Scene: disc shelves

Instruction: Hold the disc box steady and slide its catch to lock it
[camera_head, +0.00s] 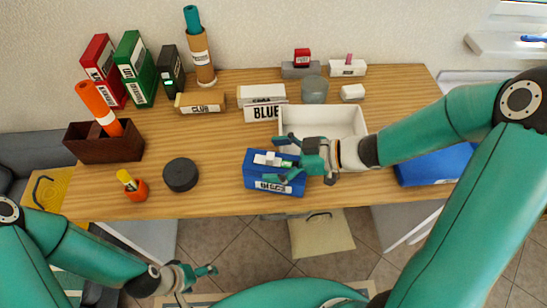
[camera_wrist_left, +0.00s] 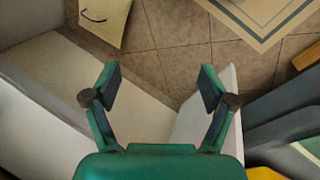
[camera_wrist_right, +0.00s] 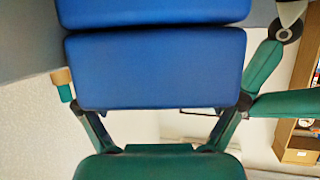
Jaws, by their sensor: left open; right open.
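The disc box is a blue box (camera_head: 258,181) with a white label on its front, near the table's front edge. White parts (camera_head: 270,159) lie on its top; I cannot tell which is the catch. My right gripper (camera_head: 281,161) is open at the box's right part, with its fingers over or beside the top. In the right wrist view, a blue body (camera_wrist_right: 160,70) with a seam spans the space between the fingers; the fingertips are hidden and contact cannot be told. My left gripper (camera_head: 205,276) is open and empty, low in front of the table; the left wrist view (camera_wrist_left: 160,85) shows floor beyond it.
A white bin (camera_head: 352,112) stands just behind the blue box. A brown holder (camera_head: 105,147) is further left. Boxes line the back. Table between black disc and blue box is clear.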

